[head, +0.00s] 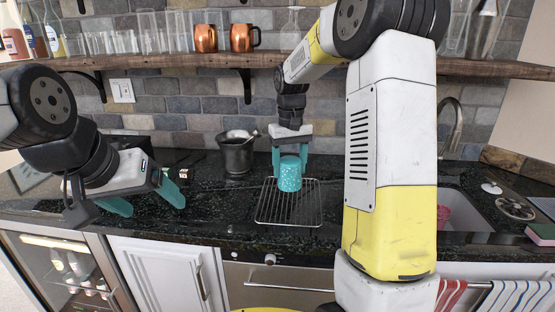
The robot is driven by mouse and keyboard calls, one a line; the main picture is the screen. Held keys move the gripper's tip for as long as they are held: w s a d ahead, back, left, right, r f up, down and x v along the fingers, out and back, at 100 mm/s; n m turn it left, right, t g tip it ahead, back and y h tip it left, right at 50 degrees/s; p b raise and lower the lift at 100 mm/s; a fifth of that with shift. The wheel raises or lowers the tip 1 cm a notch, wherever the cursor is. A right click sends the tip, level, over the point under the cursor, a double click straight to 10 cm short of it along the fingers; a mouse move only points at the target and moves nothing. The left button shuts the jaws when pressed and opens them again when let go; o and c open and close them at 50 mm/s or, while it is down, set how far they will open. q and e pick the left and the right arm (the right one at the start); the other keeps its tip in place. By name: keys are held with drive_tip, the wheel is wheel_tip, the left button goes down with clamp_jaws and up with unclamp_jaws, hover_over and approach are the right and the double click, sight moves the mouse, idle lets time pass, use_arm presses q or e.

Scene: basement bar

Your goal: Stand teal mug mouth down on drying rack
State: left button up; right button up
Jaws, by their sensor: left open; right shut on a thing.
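The teal mug (289,175) is speckled and sits at the back part of the wire drying rack (290,217) in the head view. My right gripper (290,168) points down from above and is shut on the mug, with a finger on each side. The mug looks upright along its axis; I cannot tell which end its mouth is at, or whether it touches the wires. My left gripper (150,200) is open and empty above the counter at the left, well apart from the rack.
A dark metal pot (237,153) with a utensil stands behind and left of the rack. The sink (462,212) is at the right, partly behind my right arm. A wooden shelf (180,61) with glasses and copper mugs (244,38) runs above. The black counter (215,205) left of the rack is clear.

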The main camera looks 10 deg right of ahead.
drive_tip(key=shift+f, duration=3.6)
drive_tip(key=shift+f, duration=0.4)
drive_tip(key=o, duration=1.6)
drive_tip(key=shift+r, duration=0.1)
wheel_tip(320, 180, up, 15)
drive_tip(key=shift+f, duration=0.15)
drive_tip(key=shift+s, duration=0.1)
